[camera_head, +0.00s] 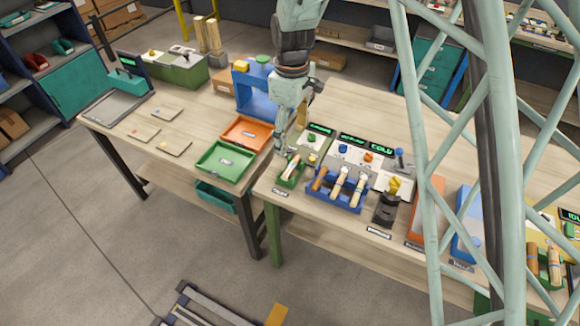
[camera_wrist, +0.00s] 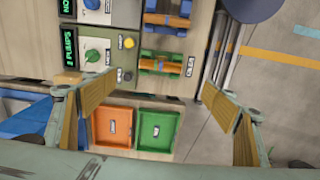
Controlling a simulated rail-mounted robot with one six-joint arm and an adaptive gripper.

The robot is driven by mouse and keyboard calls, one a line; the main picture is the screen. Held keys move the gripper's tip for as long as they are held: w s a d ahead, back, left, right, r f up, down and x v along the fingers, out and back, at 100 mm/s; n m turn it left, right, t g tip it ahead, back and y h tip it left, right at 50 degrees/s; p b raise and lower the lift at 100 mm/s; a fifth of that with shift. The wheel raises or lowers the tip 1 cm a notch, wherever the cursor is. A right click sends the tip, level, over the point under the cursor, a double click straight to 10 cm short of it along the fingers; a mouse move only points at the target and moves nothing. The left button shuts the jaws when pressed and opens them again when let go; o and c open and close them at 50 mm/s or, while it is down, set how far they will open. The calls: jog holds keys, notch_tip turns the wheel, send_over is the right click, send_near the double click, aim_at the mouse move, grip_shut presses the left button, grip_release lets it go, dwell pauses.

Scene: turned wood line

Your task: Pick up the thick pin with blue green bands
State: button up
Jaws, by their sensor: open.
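A wooden pin (camera_head: 292,167) lies in a small green cradle (camera_head: 283,182) at the front edge of the table. The wrist view shows this pin (camera_wrist: 161,67) lying crosswise. Several more pins (camera_head: 339,183) lie in a blue rack (camera_head: 349,206) just right of it, and one rack pin (camera_wrist: 167,20) shows at the top of the wrist view. Bands are too small to tell, so I cannot tell which pin is the blue green banded one. My gripper (camera_head: 284,146) is open and empty above the green cradle, its fingers spread either side of the cradle in the wrist view (camera_wrist: 158,86).
A green tray (camera_head: 225,162) and an orange tray (camera_head: 246,133) lie on the left table. Control panels with knobs (camera_head: 343,149) stand behind the rack. A black stand (camera_head: 385,212) is right of it. More pins (camera_head: 554,264) show at far right, behind a lattice column.

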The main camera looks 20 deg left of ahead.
jog(key=shift+a+f, duration=0.1)
jog(key=shift+a, duration=0.05)
jog(key=shift+f, duration=0.1)
send_over(291, 165)
jog(key=shift+f+p, duration=0.3)
jog(key=shift+f, duration=3.9)
jog(key=shift+f, duration=0.1)
jog(key=shift+f+p, duration=0.45)
jog(key=shift+f, duration=2.05)
jog(key=shift+c, duration=0.7)
jog(key=c, duration=0.8)
